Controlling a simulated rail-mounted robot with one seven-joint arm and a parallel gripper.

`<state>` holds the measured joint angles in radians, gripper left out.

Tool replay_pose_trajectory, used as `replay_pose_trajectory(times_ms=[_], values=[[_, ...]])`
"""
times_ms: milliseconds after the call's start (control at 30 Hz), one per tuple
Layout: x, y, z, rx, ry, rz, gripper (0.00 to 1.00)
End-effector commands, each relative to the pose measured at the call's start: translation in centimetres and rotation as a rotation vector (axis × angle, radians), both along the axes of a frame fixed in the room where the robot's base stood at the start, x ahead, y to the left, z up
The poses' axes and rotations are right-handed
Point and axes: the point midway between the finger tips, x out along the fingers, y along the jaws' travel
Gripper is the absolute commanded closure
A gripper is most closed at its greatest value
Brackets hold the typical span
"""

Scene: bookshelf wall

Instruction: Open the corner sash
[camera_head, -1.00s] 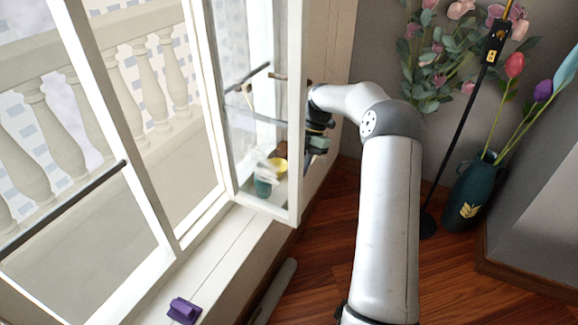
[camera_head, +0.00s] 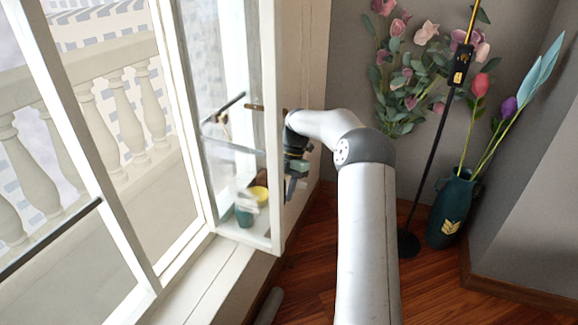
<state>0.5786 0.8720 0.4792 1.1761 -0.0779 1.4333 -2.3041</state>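The corner sash (camera_head: 271,110) is a tall white frame with a glass pane, left of centre. It stands at an angle to the window wall, swung into the room. A dark bar handle (camera_head: 224,108) shows at its pane. My gripper (camera_head: 297,170) is dark and sits just right of the sash's near upright, at about mid height. The upright and my wrist partly hide its fingers. I cannot tell whether it touches the sash or whether its fingers are open or shut.
A yellow thing (camera_head: 260,194) and a teal thing (camera_head: 244,216) show through the pane. A black pole stand (camera_head: 410,240), a dark teal vase (camera_head: 452,210) with tulips and pink flowers (camera_head: 412,75) stand right of my arm.

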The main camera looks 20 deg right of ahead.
Motion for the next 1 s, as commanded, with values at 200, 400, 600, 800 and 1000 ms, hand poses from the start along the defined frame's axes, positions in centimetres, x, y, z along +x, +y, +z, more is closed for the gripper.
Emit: replay_pose_trajectory(times_ms=[200,400,600,800,1000], values=[[1.0,-1.5,4.2,-0.001,-0.006,-0.002,0.67],[2.1,-3.1,9.0,-0.001,-0.006,-0.002,0.67],[2.8,-4.5,12.8,-0.002,-0.004,-0.002,0.67],[3.2,-5.2,14.7,0.0,-0.002,-0.001,0.67],[3.2,-5.4,15.2,-0.001,-0.001,0.0,0.67]])
